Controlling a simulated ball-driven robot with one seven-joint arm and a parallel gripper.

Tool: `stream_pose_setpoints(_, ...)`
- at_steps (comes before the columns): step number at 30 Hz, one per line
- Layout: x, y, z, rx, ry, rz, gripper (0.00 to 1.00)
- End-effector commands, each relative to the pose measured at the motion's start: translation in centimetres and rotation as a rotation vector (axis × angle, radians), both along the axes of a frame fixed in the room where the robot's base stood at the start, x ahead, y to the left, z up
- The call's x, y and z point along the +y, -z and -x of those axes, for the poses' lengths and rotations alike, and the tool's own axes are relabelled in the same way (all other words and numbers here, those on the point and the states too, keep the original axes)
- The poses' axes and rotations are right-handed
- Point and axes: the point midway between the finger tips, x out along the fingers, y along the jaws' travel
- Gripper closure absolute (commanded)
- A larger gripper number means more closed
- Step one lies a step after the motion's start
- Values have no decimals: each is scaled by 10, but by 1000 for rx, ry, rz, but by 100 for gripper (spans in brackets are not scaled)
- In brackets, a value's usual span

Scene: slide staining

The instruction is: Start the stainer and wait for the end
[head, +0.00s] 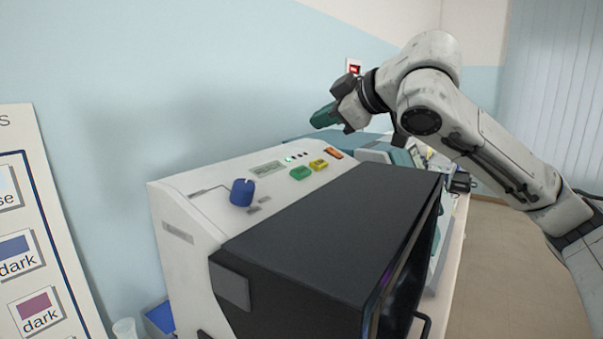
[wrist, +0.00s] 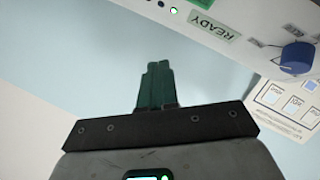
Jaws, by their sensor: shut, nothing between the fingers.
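The stainer (head: 180,225) is a white machine with a sloping top panel and a large black hood (head: 320,225). Its panel carries a blue knob (head: 242,193), a small display (head: 266,169), a green button (head: 301,173), a yellow button (head: 318,164) and an orange switch (head: 334,153). In the wrist view the display (wrist: 213,24) reads READY, upside down, and a green light (wrist: 174,10) is lit beside it. The knob (wrist: 297,57) shows at the right there. My gripper (head: 322,118) is shut and empty, above the panel's far end, apart from the buttons. Its green fingers (wrist: 154,80) are together.
A wall chart (head: 40,240) with coloured squares marked "dark" hangs at the left. A blue box (head: 160,318) and a pale cup (head: 124,328) stand beside the stainer. More teal and white equipment (head: 385,153) stands beyond it. The floor at the right (head: 510,270) is clear.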

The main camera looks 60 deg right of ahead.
Motion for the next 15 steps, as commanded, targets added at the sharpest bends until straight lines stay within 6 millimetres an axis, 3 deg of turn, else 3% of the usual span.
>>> stream_pose_setpoints(6,-1,32,-10,1,1,0,100)
stream_pose_setpoints(15,-1,64,-24,-1,-2,-3,100)
